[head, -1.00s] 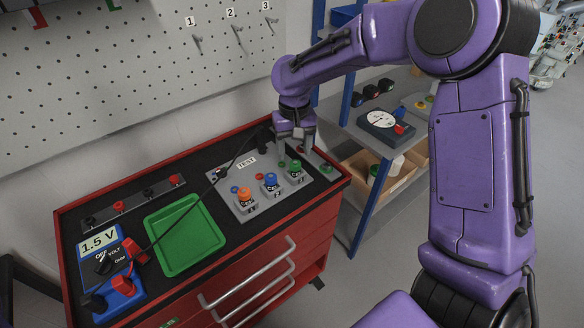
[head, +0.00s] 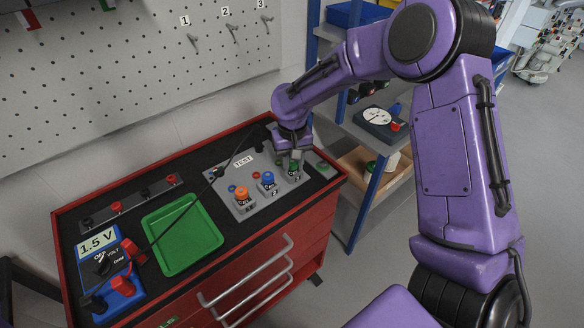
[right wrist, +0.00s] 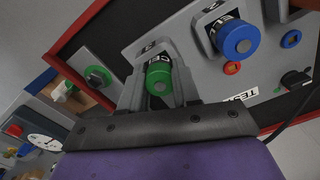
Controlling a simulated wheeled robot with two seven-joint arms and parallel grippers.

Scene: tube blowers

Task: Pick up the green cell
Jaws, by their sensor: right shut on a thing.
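The green cell (head: 294,172) stands upright at the right end of a row on the grey test panel (head: 246,207). In the right wrist view the green cell (right wrist: 159,78) sits between the grey fingers of my right gripper (right wrist: 158,90), its green cap facing the camera. My right gripper (head: 291,160) has come down over it from above and is shut on it. The cell still appears to be at its holder; the fingers hide whether it is lifted at all. My left gripper is not in view.
A blue cell (head: 268,179) and an orange cell (head: 242,193) stand close by on the left. A green tray (head: 183,236) and a blue 1.5 V meter (head: 108,265) lie further left. A shelf with a dial device (head: 380,122) stands to the right.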

